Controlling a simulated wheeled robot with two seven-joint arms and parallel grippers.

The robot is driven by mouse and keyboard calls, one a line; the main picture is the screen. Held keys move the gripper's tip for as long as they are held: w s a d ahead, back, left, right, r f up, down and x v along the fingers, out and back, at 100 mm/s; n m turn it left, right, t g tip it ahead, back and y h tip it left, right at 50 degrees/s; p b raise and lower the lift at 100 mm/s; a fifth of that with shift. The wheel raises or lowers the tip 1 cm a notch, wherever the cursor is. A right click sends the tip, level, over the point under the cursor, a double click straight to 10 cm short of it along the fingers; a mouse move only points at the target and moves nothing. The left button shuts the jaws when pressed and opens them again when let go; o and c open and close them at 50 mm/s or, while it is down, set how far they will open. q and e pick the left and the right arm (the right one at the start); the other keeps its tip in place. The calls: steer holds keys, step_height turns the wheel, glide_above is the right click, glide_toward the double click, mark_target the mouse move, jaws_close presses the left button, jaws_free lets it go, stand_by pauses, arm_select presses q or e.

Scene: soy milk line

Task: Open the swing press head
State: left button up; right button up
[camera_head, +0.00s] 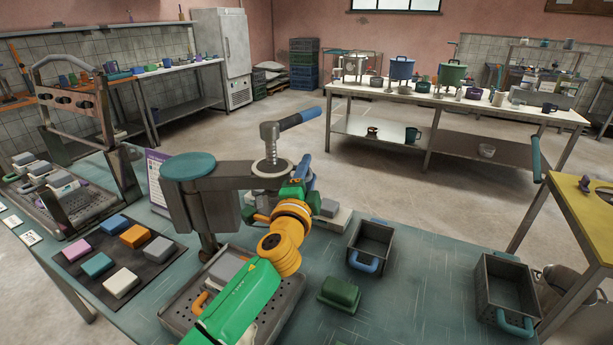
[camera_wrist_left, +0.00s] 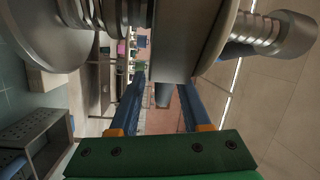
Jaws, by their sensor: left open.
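The swing press has a grey horizontal arm (camera_head: 232,178) reaching right from a post with a teal round cap (camera_head: 188,166). A metal screw (camera_head: 270,142) with a blue handle (camera_head: 298,119) stands upright through the arm's right end. My left gripper (camera_head: 304,178), on the green and orange arm, is open close beside the screw end of the press. In the left wrist view its blue fingers (camera_wrist_left: 161,105) are spread, with grey press parts (camera_wrist_left: 175,45) ahead; contact cannot be told. My right gripper is not in view.
A dark mat (camera_head: 118,257) with coloured blocks lies left of the press. A green block-shaped piece (camera_head: 339,294) and two open metal boxes (camera_head: 372,241) and (camera_head: 507,284) with blue handles stand to the right. A metal frame (camera_head: 90,105) stands at far left.

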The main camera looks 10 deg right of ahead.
arm_select(q)
steer(key=shift+s+a+p, duration=0.2)
steer(key=shift+s+p, duration=0.25)
steer(key=shift+s, duration=0.15)
steer(key=shift+p+v, duration=0.3)
steer(key=shift+v, duration=2.5)
steer(key=shift+a+f, duration=0.15)
